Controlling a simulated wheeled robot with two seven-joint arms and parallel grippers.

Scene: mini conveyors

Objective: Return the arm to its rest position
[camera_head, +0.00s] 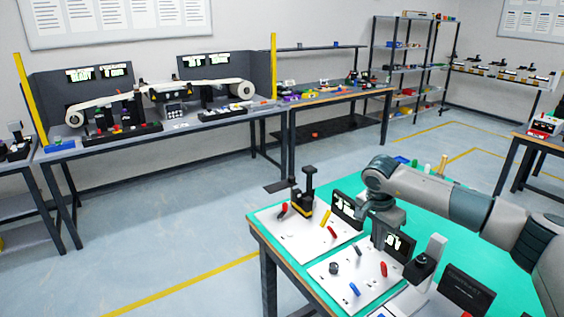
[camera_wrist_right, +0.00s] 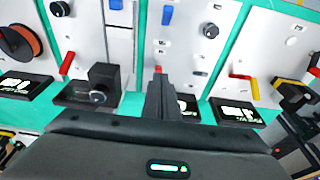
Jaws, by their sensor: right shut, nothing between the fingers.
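My right arm (camera_head: 425,187) comes in from the right in the head view and reaches over the green-topped table (camera_head: 415,184). My right gripper (camera_head: 378,238) points down near the two small black displays, above the white panels. In the right wrist view the gripper's fingers (camera_wrist_right: 160,100) are together with nothing between them. A red piece (camera_wrist_right: 158,69) shows just beyond the fingertips; I cannot tell whether they touch it. My left gripper is not in view.
White panels (camera_head: 318,273) with coloured levers and knobs lie on the table. A black and yellow device (camera_head: 303,195) stands at the table's left corner. A dark display (camera_head: 466,290) stands at the front right. Open floor (camera_head: 190,220) lies to the left, with workbenches and shelves behind.

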